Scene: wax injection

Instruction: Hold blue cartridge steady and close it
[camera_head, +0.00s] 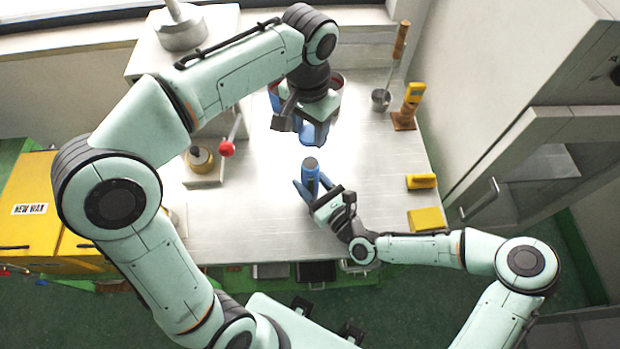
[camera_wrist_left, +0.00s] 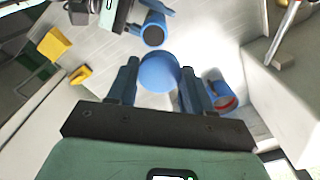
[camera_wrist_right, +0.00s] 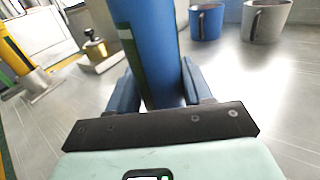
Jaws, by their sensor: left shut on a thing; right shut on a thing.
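The blue cartridge (camera_head: 311,168) stands upright near the middle of the table, its dark top facing up. My right gripper (camera_head: 318,192) is shut on its side; the cartridge (camera_wrist_right: 150,45) fills the space between the fingers in the right wrist view. My left gripper (camera_head: 305,128) is shut on a rounded blue cap (camera_wrist_left: 159,72), which shows below the fingers in the head view (camera_head: 309,134). In the left wrist view the cartridge's dark open end (camera_wrist_left: 153,35) is apart from the cap, beyond it.
A blue mug (camera_wrist_right: 206,20) and a grey mug (camera_wrist_right: 265,20) stand at the back, partly hidden by my left gripper in the head view. A brass pot (camera_head: 199,158) and red-knobbed lever (camera_head: 227,148) are left. Yellow blocks (camera_head: 426,219) lie right. The table around the cartridge is clear.

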